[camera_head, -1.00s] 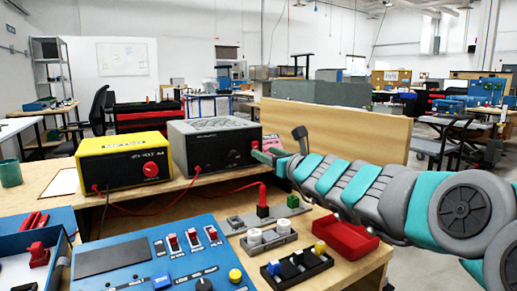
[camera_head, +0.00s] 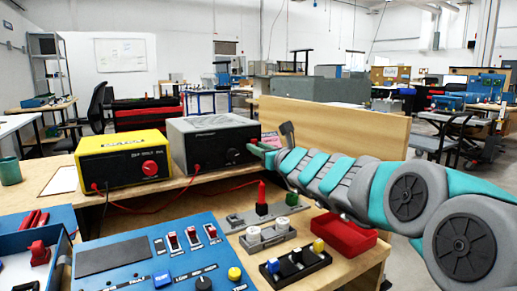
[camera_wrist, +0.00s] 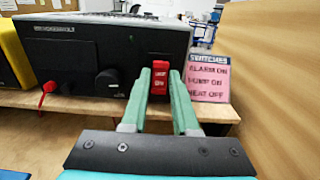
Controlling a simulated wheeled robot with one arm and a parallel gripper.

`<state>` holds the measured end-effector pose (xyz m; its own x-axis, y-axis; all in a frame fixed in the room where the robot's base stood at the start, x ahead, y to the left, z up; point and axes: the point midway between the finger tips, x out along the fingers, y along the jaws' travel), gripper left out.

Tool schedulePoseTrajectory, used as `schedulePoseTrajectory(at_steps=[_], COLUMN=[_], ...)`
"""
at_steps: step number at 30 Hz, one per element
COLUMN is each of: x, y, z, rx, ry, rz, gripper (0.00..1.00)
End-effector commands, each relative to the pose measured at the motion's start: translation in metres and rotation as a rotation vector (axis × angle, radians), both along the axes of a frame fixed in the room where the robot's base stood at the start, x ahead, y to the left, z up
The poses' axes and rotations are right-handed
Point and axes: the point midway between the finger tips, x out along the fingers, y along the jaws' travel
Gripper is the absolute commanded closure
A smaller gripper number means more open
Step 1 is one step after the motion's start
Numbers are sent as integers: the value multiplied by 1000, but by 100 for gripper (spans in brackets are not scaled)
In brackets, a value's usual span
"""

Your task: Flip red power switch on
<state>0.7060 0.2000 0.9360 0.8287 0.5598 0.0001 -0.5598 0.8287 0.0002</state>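The red power switch (camera_wrist: 160,76) is a rocker on the right of the black front panel of the grey-topped box (camera_wrist: 75,62). In the wrist view the two green fingers of my gripper (camera_wrist: 160,80) are apart, with the switch showing between their tips. Whether they touch it I cannot tell. The switch's on or off position is not clear.
A pink sign (camera_wrist: 208,80) headed "SWITCHES" stands right of the box. A yellow box (camera_head: 123,158) with a red knob sits to the left.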

Motion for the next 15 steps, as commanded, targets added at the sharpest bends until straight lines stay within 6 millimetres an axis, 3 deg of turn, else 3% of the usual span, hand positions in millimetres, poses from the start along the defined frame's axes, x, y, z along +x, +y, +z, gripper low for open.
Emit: schedulePoseTrajectory(at_steps=[1,7,15], x=[0,0,0], y=[0,0,0], z=[0,0,0], rx=[0,0,0], ry=[0,0,0], rz=[0,0,0], gripper=[79,100,100])
